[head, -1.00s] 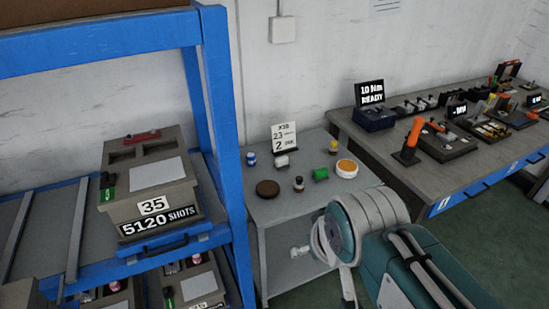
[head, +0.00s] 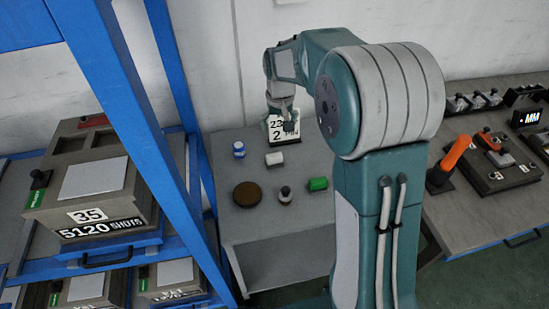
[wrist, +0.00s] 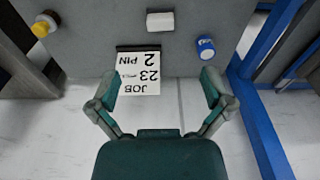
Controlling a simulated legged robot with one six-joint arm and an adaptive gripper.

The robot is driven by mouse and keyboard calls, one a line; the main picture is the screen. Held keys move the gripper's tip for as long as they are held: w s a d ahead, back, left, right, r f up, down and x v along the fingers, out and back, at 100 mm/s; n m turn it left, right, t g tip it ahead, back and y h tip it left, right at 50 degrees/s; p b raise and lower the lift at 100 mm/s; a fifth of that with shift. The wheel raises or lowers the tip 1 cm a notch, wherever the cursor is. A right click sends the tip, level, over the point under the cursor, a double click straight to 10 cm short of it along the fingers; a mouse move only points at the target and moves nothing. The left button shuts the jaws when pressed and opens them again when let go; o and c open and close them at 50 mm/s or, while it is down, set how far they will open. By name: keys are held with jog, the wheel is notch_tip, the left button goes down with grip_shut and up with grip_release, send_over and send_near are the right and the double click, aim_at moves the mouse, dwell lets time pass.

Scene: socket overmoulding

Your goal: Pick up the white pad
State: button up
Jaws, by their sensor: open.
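The white pad (head: 274,158) lies on the grey side table (head: 240,222), between a blue-and-white jar and a green cylinder. In the wrist view the white pad (wrist: 160,21) is near the top edge, beyond my fingertips. My gripper (head: 284,125) is open and empty, above the back of the table in front of the job card. In the wrist view my gripper (wrist: 162,80) has its two fingers apart, with the card between them. The pad and gripper are apart.
A blue-and-white jar (head: 239,149), a brown disc (head: 247,194), a dark bottle (head: 285,195) and a green cylinder (head: 318,184) stand around the pad. The job card (head: 283,136) stands at the back. A blue rack post (head: 180,110) rises on the left.

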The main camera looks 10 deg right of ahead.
jog(key=g, duration=0.1)
send_over(274, 155)
jog(key=f, duration=0.9)
jog(key=shift+s+f, duration=0.2)
jog(key=shift+f, duration=0.1)
jog(key=f, duration=0.5)
jog(key=shift+w+d+f, duration=0.1)
jog(key=shift+d+f, duration=0.2)
jog(key=shift+a+f, duration=0.3)
jog(key=shift+f, duration=0.55)
notch_tip(274, 155, down, 4)
jog(key=shift+w+d+f, duration=0.1)
jog(key=c, duration=1)
